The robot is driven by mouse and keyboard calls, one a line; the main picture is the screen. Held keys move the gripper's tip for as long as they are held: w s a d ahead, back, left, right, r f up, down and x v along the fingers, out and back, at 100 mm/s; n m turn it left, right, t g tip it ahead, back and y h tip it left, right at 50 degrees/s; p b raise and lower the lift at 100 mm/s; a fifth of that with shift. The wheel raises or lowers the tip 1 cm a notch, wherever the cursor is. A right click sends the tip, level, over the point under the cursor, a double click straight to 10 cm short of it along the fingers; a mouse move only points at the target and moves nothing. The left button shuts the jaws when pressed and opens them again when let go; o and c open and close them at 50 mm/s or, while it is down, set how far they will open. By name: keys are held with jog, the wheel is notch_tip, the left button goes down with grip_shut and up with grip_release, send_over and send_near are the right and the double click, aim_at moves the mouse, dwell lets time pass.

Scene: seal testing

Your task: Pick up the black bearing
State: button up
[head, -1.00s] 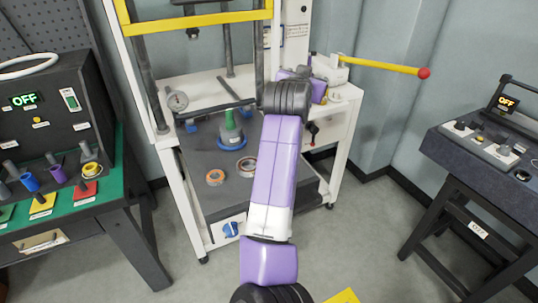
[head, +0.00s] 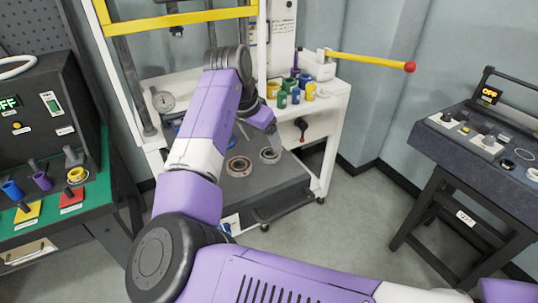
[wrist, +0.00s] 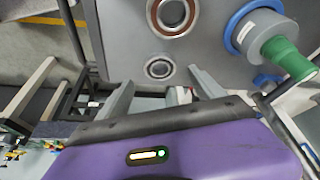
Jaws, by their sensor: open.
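A small round bearing with a dark ring and a pale rim (wrist: 159,68) lies flat on the grey lower shelf. It also shows in the head view (head: 270,155), and looks like the black bearing. My gripper (wrist: 160,78) is open, its two fingers apart, one on each side of the bearing in the wrist view. The fingers appear above the shelf and hold nothing; how high they are is hard to tell. In the head view my gripper (head: 257,137) is small, just beside and above the bearing.
A larger brown-rimmed bearing (wrist: 172,15) lies close by, also in the head view (head: 238,166). A green-handled part on a blue ring (wrist: 240,30) stands to the right in the wrist view. White press frame legs (head: 330,140) flank the shelf. Several coloured cylinders (head: 295,92) stand on the upper ledge.

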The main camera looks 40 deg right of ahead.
aim_at(272, 156)
jog(key=p+x, duration=0.1)
jog(key=x, duration=0.5)
jog(key=shift+d+r, duration=0.1)
jog(key=shift+d, duration=0.05)
jog(key=shift+c, duration=0.3)
jog(key=c, duration=1.6)
jog(key=shift+r, duration=0.15)
